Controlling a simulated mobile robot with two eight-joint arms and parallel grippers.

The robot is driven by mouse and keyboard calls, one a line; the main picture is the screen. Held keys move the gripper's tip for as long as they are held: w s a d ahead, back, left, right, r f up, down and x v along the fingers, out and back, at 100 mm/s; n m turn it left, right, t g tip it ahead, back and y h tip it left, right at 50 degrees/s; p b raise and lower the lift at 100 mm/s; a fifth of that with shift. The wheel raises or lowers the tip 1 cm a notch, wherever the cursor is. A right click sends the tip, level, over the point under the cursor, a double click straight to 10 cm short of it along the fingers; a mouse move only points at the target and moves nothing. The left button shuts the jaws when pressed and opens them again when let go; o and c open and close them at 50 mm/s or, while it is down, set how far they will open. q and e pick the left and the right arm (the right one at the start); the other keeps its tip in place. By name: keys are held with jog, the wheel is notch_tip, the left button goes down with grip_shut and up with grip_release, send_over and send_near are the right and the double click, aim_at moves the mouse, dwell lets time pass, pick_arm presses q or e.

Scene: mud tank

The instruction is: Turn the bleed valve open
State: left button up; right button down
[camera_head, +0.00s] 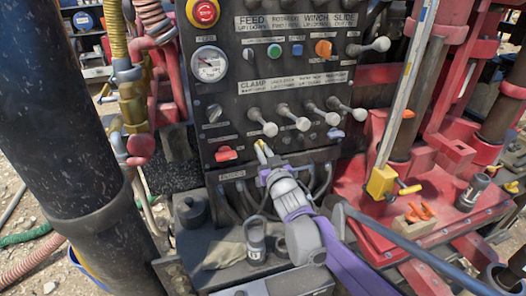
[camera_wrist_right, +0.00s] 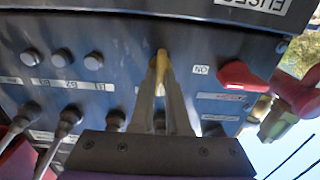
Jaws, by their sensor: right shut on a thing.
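The control panel (camera_head: 290,70) stands upright ahead, dark grey with several levers and knobs. My right gripper (camera_head: 262,149) reaches up to its lower part. In the right wrist view the fingers (camera_wrist_right: 160,75) are closed together around a small yellow handle (camera_wrist_right: 161,58) on the panel face, and most of it is hidden between them. I cannot read a label that names it the bleed valve. A red knob (camera_head: 226,154) sits just left of the gripper; it also shows in the right wrist view (camera_wrist_right: 242,76). My left gripper is not in view.
Grey ball-ended levers (camera_head: 295,122) stick out just above the gripper. A red emergency button (camera_head: 204,12) and a gauge (camera_head: 209,64) are at upper left. Below is a ledge with a grey shackle (camera_head: 255,240). A red deck (camera_head: 440,200) lies to the right.

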jog(key=shift+d+f+m+b, duration=0.1)
jog(key=shift+f+m+b, duration=0.1)
jog(key=shift+m+b, duration=1.2)
jog(key=m+b, duration=0.3)
jog(key=m, duration=0.2)
jog(key=shift+d+f+m+b, duration=0.1)
jog(key=shift+m+b, duration=0.2)
jog(key=m+b, duration=0.4)
jog(key=m, duration=0.1)
jog(key=shift+f, duration=0.1)
jog(key=shift+m+b, duration=1.1)
jog(key=shift+m, duration=0.7)
jog(key=c, duration=0.9)
grip_release()
